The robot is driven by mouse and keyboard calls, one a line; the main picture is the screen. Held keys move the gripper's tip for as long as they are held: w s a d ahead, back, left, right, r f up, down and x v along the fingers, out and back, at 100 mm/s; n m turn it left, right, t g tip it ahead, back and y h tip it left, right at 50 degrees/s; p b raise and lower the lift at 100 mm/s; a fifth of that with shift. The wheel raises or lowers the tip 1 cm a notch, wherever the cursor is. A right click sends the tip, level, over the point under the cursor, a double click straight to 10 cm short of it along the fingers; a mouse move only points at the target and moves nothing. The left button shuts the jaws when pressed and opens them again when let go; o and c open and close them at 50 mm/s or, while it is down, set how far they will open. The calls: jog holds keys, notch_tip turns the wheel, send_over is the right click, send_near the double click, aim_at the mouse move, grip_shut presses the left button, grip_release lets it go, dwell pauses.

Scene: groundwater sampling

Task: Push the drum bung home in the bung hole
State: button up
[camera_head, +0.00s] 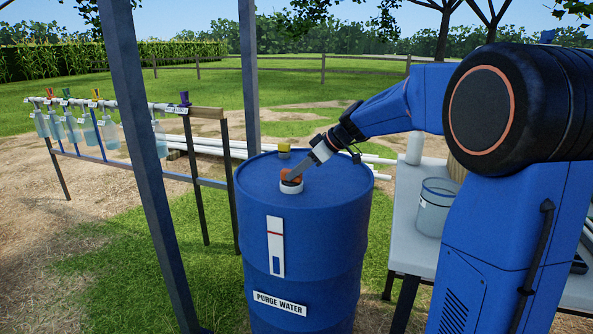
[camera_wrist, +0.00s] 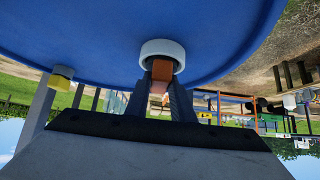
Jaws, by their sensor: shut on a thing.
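The blue drum (camera_head: 304,230) labelled "PURGE WATER" stands upright on the grass. Its bung hole has a raised white collar (camera_head: 291,187) on the drum top, which also shows in the wrist view (camera_wrist: 162,48). The orange-brown drum bung (camera_head: 288,176) is at the collar, and in the wrist view it (camera_wrist: 161,72) shows between my fingers with one end inside the white ring. My gripper (camera_head: 296,172) is shut on the bung, reaching in from the upper right at a slant. How deep the bung sits is hidden by the collar and fingers.
A small yellow cap (camera_head: 284,151) stands at the drum's back rim. A grey post (camera_head: 150,160) rises left of the drum. A table with a clear container (camera_head: 434,207) stands at the right. Sample bottles (camera_head: 110,132) hang on a rack at the left.

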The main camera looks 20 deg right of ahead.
jog(key=shift+f, duration=0.1)
jog(key=o, duration=1)
jog(key=v, duration=1.7)
jog(key=shift+s+d, duration=0.1)
jog(key=shift+d, duration=0.05)
jog(key=s+a+f+m+h, duration=0.1)
jog(key=s+f+m+h, duration=0.1)
jog(key=s+f, duration=0.5)
jog(key=s+a+f+m+h, duration=0.2)
jog(key=s+f+m, duration=0.3)
jog(key=s, duration=1.1)
jog(key=s+a+f+m+h, duration=0.1)
jog(key=s+f+m+h, duration=0.2)
jog(key=s+f, duration=0.7)
jog(key=shift+s+a+m+g, duration=0.15)
jog(key=shift+s+m, duration=0.05)
jog(key=shift+s, duration=0.3)
jog(key=shift+s+a+m+g, duration=0.1)
jog(key=shift+s+m+g, duration=0.1)
jog(key=shift+s, duration=0.3)
